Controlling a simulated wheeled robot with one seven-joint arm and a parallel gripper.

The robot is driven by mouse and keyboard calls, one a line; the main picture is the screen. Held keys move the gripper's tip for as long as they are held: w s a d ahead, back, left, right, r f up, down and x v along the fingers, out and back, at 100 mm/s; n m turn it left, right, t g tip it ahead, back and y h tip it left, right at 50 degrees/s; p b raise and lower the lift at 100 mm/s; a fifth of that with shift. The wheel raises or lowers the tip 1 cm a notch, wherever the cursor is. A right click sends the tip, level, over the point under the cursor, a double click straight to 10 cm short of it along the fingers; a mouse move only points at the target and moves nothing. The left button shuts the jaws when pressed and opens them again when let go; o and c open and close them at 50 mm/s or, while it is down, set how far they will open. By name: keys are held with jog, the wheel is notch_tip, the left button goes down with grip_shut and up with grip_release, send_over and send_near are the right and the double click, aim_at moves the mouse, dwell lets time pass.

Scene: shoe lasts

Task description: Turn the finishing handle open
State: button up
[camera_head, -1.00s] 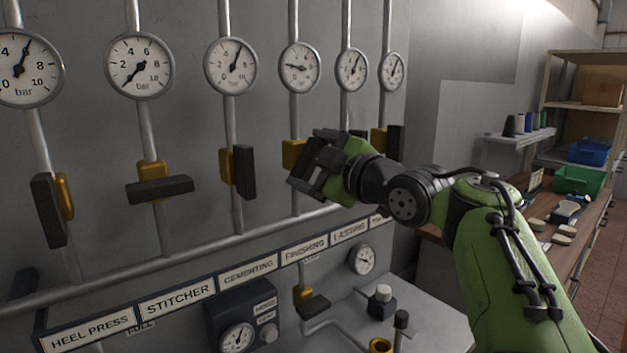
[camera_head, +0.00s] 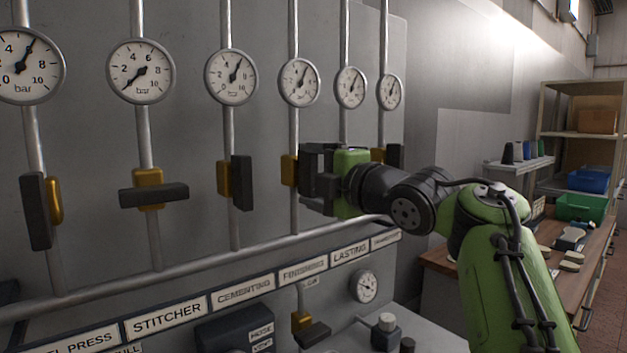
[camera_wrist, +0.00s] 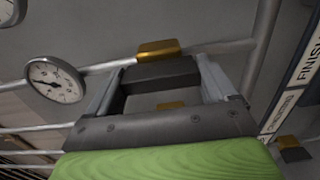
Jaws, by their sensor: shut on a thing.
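The finishing valve is on the fourth pipe from the left, above the FINISHING label (camera_head: 303,270). Its yellow body (camera_head: 289,170) shows just left of my gripper (camera_head: 318,176). My gripper is shut on its dark handle, mostly hidden in the head view. In the wrist view the handle (camera_wrist: 160,72) lies between the two fingers, beside the yellow body (camera_wrist: 158,49). The handle lies roughly in line with its pipe. The finishing gauge (camera_head: 299,82) has its needle pointing up and right; it also shows in the wrist view (camera_wrist: 55,80).
Neighbouring valves have upright dark handles, such as the cementing handle (camera_head: 241,183). The stitcher handle (camera_head: 154,195) lies crosswise. A lower pipe (camera_head: 190,266) and label strip run below. A bench (camera_head: 437,258) and shelves stand at the right.

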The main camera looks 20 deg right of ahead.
jog(key=shift+a, duration=0.15)
jog(key=o, duration=0.7)
jog(key=shift+c, duration=0.2)
jog(key=shift+o, duration=0.9)
jog(key=shift+s+a, duration=0.1)
jog(key=shift+a, duration=0.05)
jog(key=p+v, duration=0.3)
jog(key=v, duration=1.2)
jog(key=shift+s+d, duration=0.2)
jog(key=shift+s, duration=0.15)
